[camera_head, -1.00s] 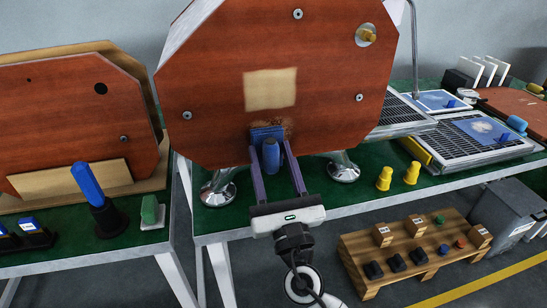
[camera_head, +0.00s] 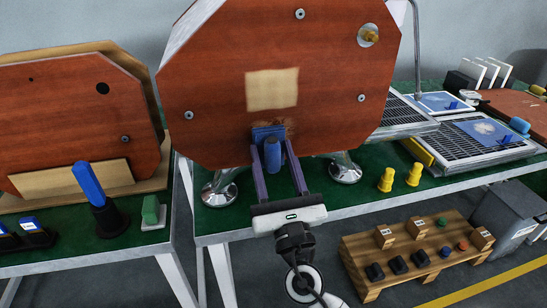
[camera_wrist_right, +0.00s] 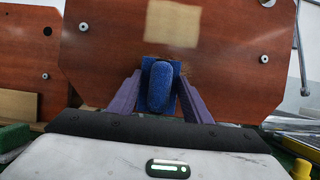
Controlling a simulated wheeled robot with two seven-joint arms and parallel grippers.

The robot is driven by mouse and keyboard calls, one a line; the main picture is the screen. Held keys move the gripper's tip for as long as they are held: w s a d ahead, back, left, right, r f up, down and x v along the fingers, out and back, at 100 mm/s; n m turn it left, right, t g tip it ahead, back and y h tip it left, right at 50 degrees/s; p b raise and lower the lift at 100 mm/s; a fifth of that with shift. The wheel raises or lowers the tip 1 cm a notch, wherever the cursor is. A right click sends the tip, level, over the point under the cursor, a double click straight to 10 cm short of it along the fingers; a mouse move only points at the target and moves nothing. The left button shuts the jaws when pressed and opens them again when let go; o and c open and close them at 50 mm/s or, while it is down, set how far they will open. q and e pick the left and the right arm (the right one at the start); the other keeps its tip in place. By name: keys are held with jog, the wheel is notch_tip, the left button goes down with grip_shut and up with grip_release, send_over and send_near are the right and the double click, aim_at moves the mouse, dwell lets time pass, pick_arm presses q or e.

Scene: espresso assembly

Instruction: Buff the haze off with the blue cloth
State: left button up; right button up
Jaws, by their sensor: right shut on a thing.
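My right gripper (camera_head: 273,165) is shut on a blue cloth pad (camera_head: 272,153), which also shows between the purple fingers in the right wrist view (camera_wrist_right: 160,88). The pad is at the lower edge of the upright reddish-brown panel (camera_head: 220,90) and appears to be against it; the exact contact is hidden. A brownish hazy smudge (camera_head: 291,127) shows on the panel beside the top of the pad. A pale rectangular patch (camera_head: 272,89) lies above it. My left gripper is not in view.
A second brown panel (camera_head: 70,120) stands at left, with a blue-handled tool (camera_head: 89,182) and a green block (camera_head: 151,211) before it. Two yellow pieces (camera_head: 386,180) stand on the green bench right of the panel's metal foot (camera_head: 345,169). A wooden pallet (camera_head: 400,260) is below.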

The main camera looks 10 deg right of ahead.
jog(key=shift+w, duration=0.55)
dwell(0.4)
jog(key=shift+d+b, duration=0.4)
jog(key=shift+d, duration=2.55)
jog(key=shift+a, duration=3.1)
jog(key=shift+d+b, duration=0.35)
jog(key=shift+d, duration=2.75)
